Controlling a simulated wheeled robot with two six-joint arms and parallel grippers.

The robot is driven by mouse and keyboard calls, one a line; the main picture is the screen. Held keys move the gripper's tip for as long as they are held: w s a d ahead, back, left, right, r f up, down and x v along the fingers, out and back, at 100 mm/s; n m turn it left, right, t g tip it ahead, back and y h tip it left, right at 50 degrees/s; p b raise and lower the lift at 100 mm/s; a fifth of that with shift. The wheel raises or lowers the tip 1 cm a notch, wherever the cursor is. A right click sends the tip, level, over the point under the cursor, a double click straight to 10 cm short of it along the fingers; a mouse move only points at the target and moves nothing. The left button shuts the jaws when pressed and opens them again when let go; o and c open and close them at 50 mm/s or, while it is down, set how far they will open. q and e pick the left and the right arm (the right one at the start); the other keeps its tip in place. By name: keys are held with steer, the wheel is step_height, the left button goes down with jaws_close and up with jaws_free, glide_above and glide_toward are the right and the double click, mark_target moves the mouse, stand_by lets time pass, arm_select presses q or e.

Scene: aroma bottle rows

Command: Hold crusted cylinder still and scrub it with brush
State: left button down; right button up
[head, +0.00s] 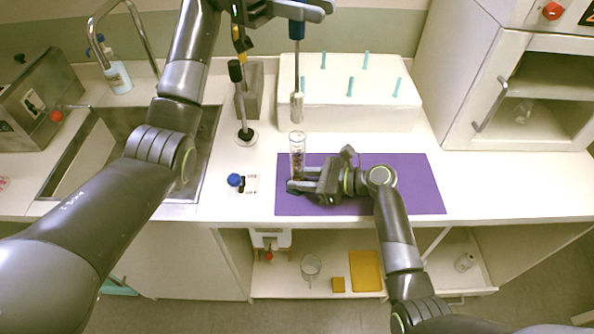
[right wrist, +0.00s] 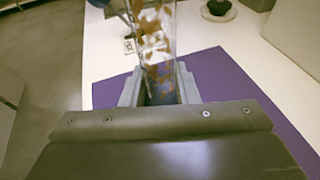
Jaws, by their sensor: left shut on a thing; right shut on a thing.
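The crusted cylinder (head: 297,143) is a clear upright tube standing at the left end of the purple mat. In the right wrist view brown crust patches show on the cylinder (right wrist: 157,38). My right gripper (head: 297,187) is shut around its lower part; the jaws also show in the right wrist view (right wrist: 158,92). The brush has a dark blue handle (head: 297,30), a thin shaft and a pale bristle head (head: 297,106). My left gripper (head: 299,9) is shut on the handle. The brush hangs upright, its head just above the cylinder's open top and apparently outside it.
The purple mat (head: 405,190) lies under my right gripper. A white block with teal pegs (head: 345,115) stands behind. A dark stand (head: 245,136) and a blue-capped item (head: 235,180) are to the left, beside the sink (head: 80,165).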

steer(key=o, duration=0.8)
steer(key=shift+o, duration=0.2)
steer(key=v, duration=1.2)
steer(key=shift+s, duration=0.15)
